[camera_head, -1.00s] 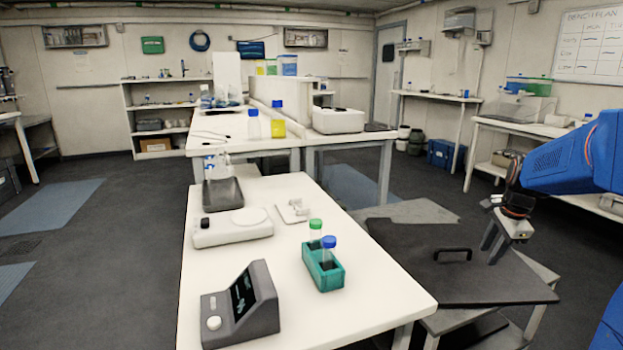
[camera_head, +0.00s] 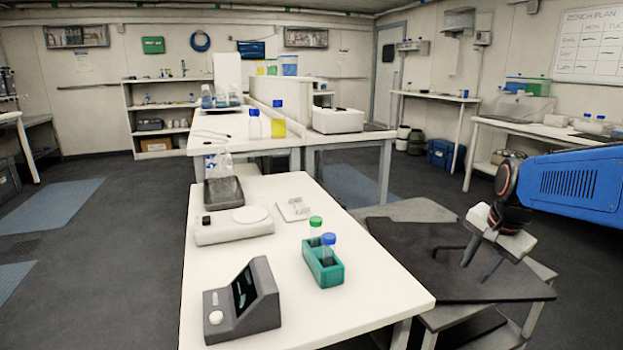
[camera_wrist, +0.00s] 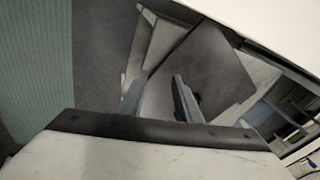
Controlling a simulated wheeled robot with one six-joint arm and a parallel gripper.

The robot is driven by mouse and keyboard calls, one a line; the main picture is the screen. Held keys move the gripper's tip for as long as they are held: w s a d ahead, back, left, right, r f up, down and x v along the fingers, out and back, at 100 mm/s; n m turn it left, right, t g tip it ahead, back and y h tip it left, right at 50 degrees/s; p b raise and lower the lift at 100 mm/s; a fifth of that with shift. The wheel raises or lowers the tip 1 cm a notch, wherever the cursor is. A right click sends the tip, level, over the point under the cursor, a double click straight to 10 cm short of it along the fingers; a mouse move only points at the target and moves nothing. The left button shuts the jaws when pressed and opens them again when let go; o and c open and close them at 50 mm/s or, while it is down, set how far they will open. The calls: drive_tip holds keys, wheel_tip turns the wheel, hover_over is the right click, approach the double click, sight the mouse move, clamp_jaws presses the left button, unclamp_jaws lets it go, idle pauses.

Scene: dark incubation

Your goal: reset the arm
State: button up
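My gripper (camera_head: 475,272) hangs at the right of the head view, at the end of my blue arm, above or in front of a dark board with a handle. Its two grey fingers point down and stand apart. In the wrist view the fingers (camera_wrist: 158,98) also show spread, with nothing held between them. The dark board (camera_head: 420,285) lies on a low grey stand beside the white table. I cannot tell the exact height of the fingers above the board.
The white table (camera_head: 350,320) holds a teal rack (camera_head: 323,272) with a green-capped and a blue-capped tube, a grey display device (camera_head: 242,305), and a white flat instrument (camera_head: 233,232). A side bench (camera_head: 540,128) stands behind my arm. Open floor lies left.

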drive_tip(key=s+a+f+n, duration=0.1)
drive_tip(key=s+a+n, duration=0.2)
drive_tip(key=s, duration=0.4)
drive_tip(key=s+a+f+n, duration=0.2)
drive_tip(key=s+a+n, duration=0.1)
drive_tip(key=s+n, duration=0.2)
drive_tip(key=s+a+f+n+t, duration=0.1)
drive_tip(key=s+a+n, duration=0.2)
drive_tip(key=s, duration=0.6)
drive_tip(key=shift+a+f+n, duration=0.2)
drive_tip(key=shift+a+n, duration=0.2)
drive_tip(key=shift+n, duration=0.1)
